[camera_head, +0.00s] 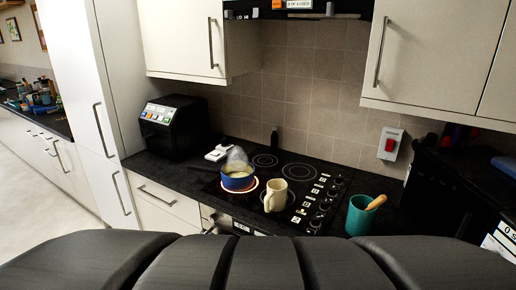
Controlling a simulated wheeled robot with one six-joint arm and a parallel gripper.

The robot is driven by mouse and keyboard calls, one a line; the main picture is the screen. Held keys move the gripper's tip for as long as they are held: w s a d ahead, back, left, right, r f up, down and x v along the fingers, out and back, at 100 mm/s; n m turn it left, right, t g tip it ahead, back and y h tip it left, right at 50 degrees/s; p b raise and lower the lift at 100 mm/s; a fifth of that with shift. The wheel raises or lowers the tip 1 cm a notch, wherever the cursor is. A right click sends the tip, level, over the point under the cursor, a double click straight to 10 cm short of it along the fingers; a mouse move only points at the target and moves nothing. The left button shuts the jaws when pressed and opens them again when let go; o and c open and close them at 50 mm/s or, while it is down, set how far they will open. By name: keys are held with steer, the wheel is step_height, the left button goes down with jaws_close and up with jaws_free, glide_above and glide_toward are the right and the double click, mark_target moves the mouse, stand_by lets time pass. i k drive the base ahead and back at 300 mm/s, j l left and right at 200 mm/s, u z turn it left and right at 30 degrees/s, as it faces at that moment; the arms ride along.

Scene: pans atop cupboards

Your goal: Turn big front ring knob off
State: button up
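The black hob (262,214) is set in the dark worktop. A column of several knobs (316,205) with pale labels runs along its right side. I cannot tell which knob is the big front ring's or how each is turned. A blue pot (238,183) with pale contents and steam above it sits on the front left ring. That ring (222,190) glows orange-red around the pot's base. A cream mug (275,196) stands to the right of the pot, on the hob. My gripper is not in view.
A teal cup (360,215) with a wooden-handled item stands right of the knobs. A black appliance (172,127) stands left of the hob. A red wall switch (390,144) is behind. Wall cupboards (186,37) overhang the worktop. The rear rings (299,171) are bare.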

mark_target(315, 223)
steer(key=i+l+u, duration=0.15)
steer(key=i+l, duration=0.5)
steer(key=i, duration=0.05)
